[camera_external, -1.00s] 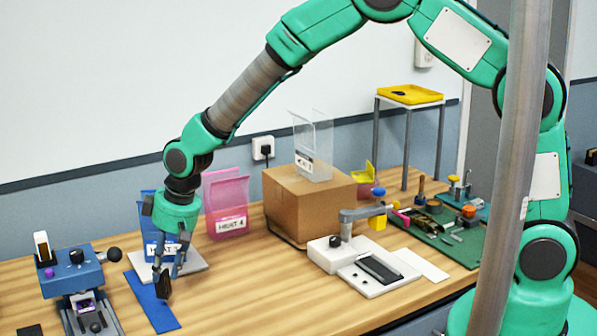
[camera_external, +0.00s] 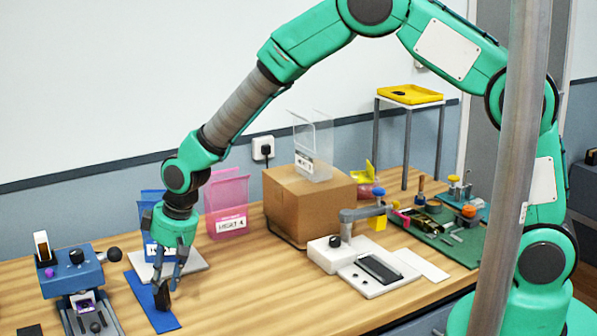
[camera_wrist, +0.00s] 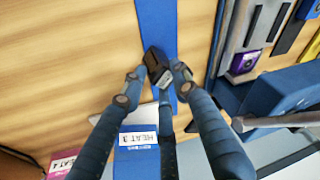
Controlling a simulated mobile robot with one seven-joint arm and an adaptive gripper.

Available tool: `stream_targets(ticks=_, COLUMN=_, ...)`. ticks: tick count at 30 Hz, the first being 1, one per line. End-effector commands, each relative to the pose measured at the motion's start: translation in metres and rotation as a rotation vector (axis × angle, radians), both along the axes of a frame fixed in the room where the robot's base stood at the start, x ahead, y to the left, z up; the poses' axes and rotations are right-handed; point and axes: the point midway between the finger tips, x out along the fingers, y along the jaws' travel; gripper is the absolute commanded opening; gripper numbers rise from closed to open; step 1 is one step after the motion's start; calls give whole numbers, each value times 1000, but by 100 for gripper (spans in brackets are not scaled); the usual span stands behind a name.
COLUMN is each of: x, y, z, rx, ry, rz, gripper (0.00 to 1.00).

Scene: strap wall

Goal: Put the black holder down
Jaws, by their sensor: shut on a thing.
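My gripper (camera_external: 165,283) is at the left of the table, pointing down, with its fingers closed around the small black holder (camera_external: 163,298). The wrist view also shows the black holder (camera_wrist: 157,66) between the fingertips of my gripper (camera_wrist: 154,76). The holder is low over the flat blue strip (camera_external: 141,289). I cannot tell whether it touches the strip. In the wrist view the strip (camera_wrist: 156,20) runs beneath and past the holder. The fingers hide part of the holder.
A blue device with knobs (camera_external: 72,272) stands left of the strip. Behind my gripper are a blue labelled bin (camera_external: 153,207) and a pink one (camera_external: 228,197). A cardboard box (camera_external: 300,205) and a white fixture (camera_external: 322,256) stand right. Bare wood lies right of the strip.

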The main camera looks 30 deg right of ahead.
Motion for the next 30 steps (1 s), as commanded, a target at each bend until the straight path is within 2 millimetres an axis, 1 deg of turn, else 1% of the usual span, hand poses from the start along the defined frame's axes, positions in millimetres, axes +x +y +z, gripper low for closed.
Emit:
stream_targets(ticks=6, x=0, y=0, z=-3, rx=0, ry=0, rz=0, gripper=0)
stream_targets(ticks=7, x=0, y=0, z=-3, rx=0, ry=0, rz=0, gripper=33)
stream_targets(ticks=9, x=0, y=0, z=-3, rx=0, ry=0, rz=0, gripper=47)
stream_targets(ticks=10, x=0, y=0, z=-2, rx=0, ry=0, rz=0, gripper=49)
stream_targets(ticks=22, x=0, y=0, z=1, rx=0, ry=0, rz=0, gripper=49)
stream_targets(ticks=26, x=-1, y=-2, z=8, rx=1, ry=-1, rz=0, gripper=49)
stream_targets(ticks=30, x=-4, y=-5, z=24, rx=1, ry=-1, rz=0, gripper=49)
